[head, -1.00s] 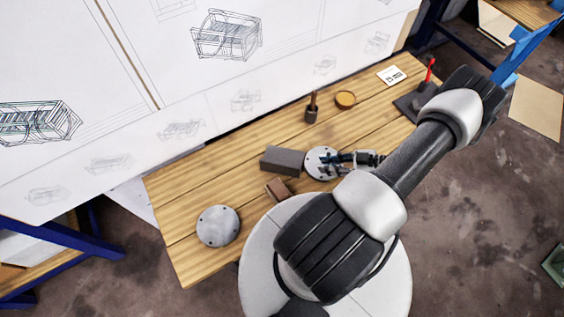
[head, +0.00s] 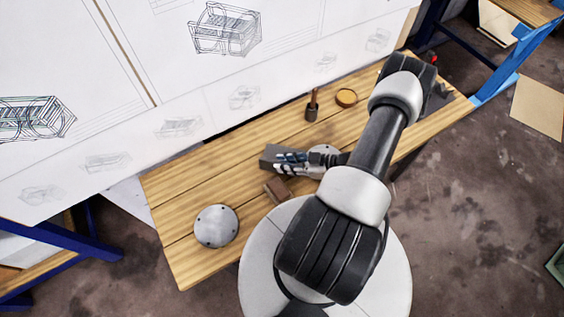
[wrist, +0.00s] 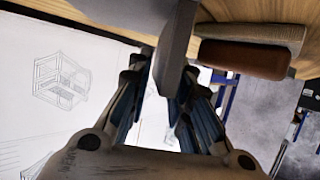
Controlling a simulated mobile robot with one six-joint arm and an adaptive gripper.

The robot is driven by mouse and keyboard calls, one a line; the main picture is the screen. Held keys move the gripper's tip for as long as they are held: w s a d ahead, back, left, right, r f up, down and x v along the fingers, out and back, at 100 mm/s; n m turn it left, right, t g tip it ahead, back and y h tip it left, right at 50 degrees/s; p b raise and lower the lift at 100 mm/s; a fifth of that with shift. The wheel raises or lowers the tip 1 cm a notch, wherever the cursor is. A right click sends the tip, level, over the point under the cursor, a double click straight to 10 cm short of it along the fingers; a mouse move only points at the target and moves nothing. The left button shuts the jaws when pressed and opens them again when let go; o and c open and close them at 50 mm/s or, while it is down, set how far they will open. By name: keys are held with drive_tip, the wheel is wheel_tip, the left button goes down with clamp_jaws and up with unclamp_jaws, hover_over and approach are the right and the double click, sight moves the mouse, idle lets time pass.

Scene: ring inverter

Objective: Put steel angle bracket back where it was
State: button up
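In the wrist view my gripper (wrist: 164,82) is open, one finger on each side of the plate. A narrow gap shows on the left; contact on the right is unclear.
A brown block (head: 277,191) lies close below the bracket and shows in the wrist view (wrist: 243,59).

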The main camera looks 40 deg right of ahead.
drive_tip(key=shift+x, duration=1.1)
clamp_jaws()
drive_tip(key=shift+w+d+r, duration=0.1)
drive_tip(key=shift+r, duration=0.05)
